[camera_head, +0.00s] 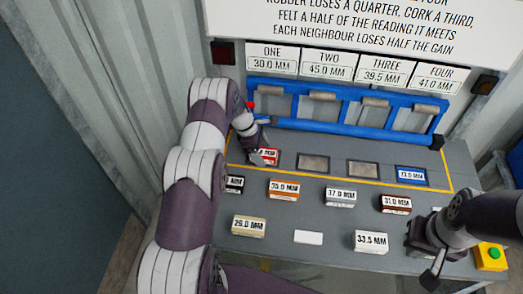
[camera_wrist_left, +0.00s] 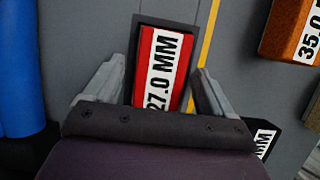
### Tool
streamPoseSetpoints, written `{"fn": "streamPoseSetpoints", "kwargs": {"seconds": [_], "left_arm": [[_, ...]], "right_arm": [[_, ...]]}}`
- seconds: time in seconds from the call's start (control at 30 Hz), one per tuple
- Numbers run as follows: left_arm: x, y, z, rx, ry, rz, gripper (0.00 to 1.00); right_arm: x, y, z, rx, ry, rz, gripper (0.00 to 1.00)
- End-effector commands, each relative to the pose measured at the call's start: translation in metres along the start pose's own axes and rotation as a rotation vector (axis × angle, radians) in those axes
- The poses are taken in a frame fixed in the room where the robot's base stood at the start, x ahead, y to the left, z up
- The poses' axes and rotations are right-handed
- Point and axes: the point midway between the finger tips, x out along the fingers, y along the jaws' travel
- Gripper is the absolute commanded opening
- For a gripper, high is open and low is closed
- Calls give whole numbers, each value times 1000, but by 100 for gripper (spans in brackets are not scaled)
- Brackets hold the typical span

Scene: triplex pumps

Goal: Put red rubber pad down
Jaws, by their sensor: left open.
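The red rubber pad (camera_head: 268,157), labelled 27.0 MM, lies on the leftmost dark square of the bench's back row, below the ONE sign. In the left wrist view the red pad (camera_wrist_left: 162,62) lies between the fingers of my left gripper (camera_wrist_left: 161,78). That gripper is open, with a finger on each side and visible gaps to the pad. In the head view my left gripper (camera_head: 261,145) is just above the pad and hides part of it. My right gripper (camera_head: 428,252) is low at the right of the bench; its opening is unclear.
The blue frame (camera_head: 350,129) stands behind the row. Two bare grey squares (camera_head: 313,163) and a blue 23.0 MM pad (camera_head: 411,175) continue it. An orange 35.0 MM block (camera_head: 284,189) and a black block (camera_head: 235,184) are near. A green button (camera_head: 493,254) is at right.

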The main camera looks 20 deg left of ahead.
Motion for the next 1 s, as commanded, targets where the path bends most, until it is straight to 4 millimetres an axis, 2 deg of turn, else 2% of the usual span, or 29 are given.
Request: {"fn": "streamPoseSetpoints", "kwargs": {"seconds": [0.1,0.17,0.57,0.63,0.8,0.87,0.9,0.97,1.0], "left_arm": [[-6,0,2,0,0,1,84],[-9,1,0,0,0,2,84],[-94,1,0,0,0,3,84],[-110,0,2,-1,0,2,84],[-124,-2,4,13,4,-2,84],[-129,-8,12,73,23,-5,84],[-134,-18,21,152,47,-12,84],[-144,-40,41,330,97,-29,84],[-152,-62,55,481,135,-46,84]], "right_arm": [[-6,0,-1,0,0,0,0],[1,0,0,0,0,0,0],[25,0,3,0,0,0,0],[17,0,2,0,-1,0,0],[11,0,1,0,0,0,0],[11,0,1,0,0,0,0],[11,0,1,0,0,0,0],[12,0,1,0,0,0,0],[12,0,1,0,0,0,0]]}}
